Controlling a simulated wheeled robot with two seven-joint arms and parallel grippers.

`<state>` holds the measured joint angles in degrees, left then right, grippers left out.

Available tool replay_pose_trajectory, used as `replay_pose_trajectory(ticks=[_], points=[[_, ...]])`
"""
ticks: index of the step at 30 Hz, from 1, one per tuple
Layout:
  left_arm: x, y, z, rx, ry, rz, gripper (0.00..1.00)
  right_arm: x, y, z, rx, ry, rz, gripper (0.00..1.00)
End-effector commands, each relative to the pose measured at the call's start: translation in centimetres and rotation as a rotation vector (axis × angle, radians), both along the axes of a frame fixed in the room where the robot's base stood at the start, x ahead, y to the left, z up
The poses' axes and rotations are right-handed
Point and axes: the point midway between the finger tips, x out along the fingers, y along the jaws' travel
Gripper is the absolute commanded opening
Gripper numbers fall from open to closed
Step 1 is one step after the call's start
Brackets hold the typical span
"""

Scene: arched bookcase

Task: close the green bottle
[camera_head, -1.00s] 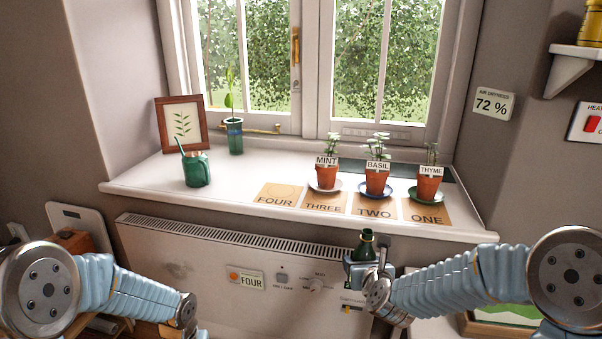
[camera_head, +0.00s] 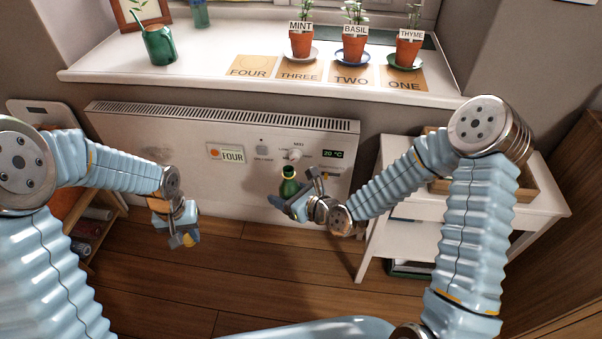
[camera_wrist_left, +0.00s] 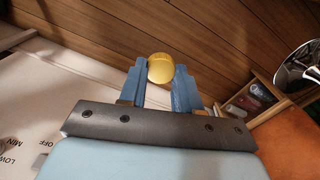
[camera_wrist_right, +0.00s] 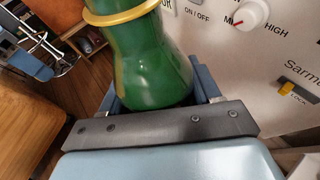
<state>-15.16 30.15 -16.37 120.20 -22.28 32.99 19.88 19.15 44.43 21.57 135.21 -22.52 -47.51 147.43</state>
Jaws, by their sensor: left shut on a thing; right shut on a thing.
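The green bottle (camera_head: 288,185) is upright in my right gripper (camera_head: 292,203), in front of the heater. Its neck has a yellow ring and its top looks open in the head view. In the right wrist view the bottle's green body (camera_wrist_right: 155,65) sits between the blue fingers. My left gripper (camera_head: 186,236) is low in front of the heater, left of the bottle and apart from it. It is shut on a small round yellow cap (camera_wrist_left: 161,68), which shows between the fingertips in the left wrist view.
The white heater (camera_head: 130,128) hangs under the windowsill (camera_head: 200,75), which carries potted herbs and a green watering can (camera_head: 160,46). A white side table (camera_head: 400,235) stands at the right. A low shelf with bottles (camera_head: 85,230) stands at the left. The floor between is clear.

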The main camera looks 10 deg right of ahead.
Motion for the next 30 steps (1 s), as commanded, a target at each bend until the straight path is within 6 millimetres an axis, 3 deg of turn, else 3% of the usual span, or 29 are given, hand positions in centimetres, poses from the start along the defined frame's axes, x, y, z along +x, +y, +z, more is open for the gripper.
replay_pose_trajectory(ticks=[6,16,20,26,30], points=[[0.0,0.0,0.0,0.000,0.000,0.000,0.05,-0.5,1.1,-0.9,0.001,-0.001,0.047,0.00],[0.1,-0.1,0.0,0.000,0.000,-0.001,0.05,-0.6,1.1,-1.0,-0.001,0.000,0.048,0.00],[1.0,-0.9,0.7,0.004,-0.002,-0.020,0.05,-0.6,1.1,-1.0,0.000,-0.001,0.048,0.00],[4.4,-5.2,3.7,0.016,-0.004,-0.097,0.05,-0.5,1.1,-1.0,-0.001,-0.001,0.047,0.00],[6.5,-9.5,6.8,0.019,0.000,-0.161,0.05,-0.5,1.1,-1.0,-0.001,-0.001,0.047,0.00]])
